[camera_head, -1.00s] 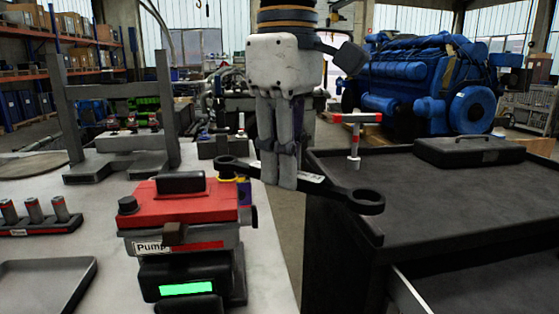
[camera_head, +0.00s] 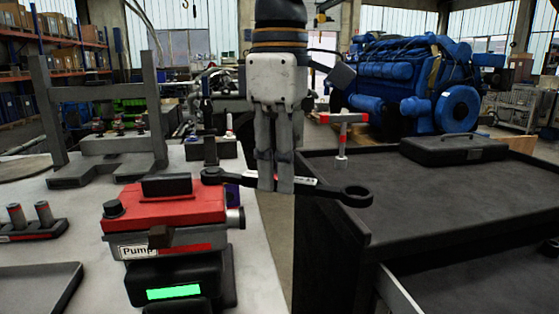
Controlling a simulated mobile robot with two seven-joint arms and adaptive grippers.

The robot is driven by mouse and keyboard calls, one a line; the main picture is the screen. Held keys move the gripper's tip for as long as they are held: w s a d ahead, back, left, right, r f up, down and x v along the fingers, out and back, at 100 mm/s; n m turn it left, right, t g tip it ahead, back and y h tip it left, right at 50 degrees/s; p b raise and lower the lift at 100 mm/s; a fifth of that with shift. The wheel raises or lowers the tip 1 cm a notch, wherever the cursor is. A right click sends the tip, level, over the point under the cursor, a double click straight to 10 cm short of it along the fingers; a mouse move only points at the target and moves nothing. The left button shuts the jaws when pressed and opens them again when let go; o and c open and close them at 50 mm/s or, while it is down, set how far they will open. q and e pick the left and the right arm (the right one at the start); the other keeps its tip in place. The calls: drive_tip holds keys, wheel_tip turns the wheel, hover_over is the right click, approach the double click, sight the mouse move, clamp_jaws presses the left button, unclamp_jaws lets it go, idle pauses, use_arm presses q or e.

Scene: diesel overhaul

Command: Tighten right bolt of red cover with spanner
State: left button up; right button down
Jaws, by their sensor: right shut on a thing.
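The pump with the red cover (camera_head: 170,211) stands on the light workbench at the lower left. A dark bolt head (camera_head: 113,208) shows at the cover's left corner. The cover's right bolt I cannot make out. My right gripper (camera_head: 275,186) points down, shut on the middle of the black spanner (camera_head: 330,189). The spanner lies roughly level, one ring end by the cover's back right corner and the other out over the dark cart's edge. Whether its left end touches the cover I cannot tell. My left gripper is out of view.
The dark cart (camera_head: 450,185) stands to the right, with a black case (camera_head: 454,149) and a red-topped T-shaped tool (camera_head: 342,130) on it. A grey frame (camera_head: 108,170), a holder with pegs (camera_head: 35,229) and a tray (camera_head: 38,290) stand on the workbench.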

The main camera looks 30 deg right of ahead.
drive_tip(key=s+a+m, duration=0.1)
drive_tip(key=a+m, duration=0.1)
drive_tip(key=s+a+m, duration=0.1)
drive_tip(key=a+m, duration=0.1)
drive_tip(key=m, duration=0.1)
drive_tip(key=shift+s, duration=0.15)
idle(0.3)
drive_tip(key=shift+s+a+m, duration=0.2)
drive_tip(key=shift+a+m, duration=0.85)
drive_tip(key=shift+m, duration=0.35)
drive_tip(key=a+m, duration=0.2)
drive_tip(key=shift+a+m, duration=0.1)
drive_tip(key=shift+m, duration=0.2)
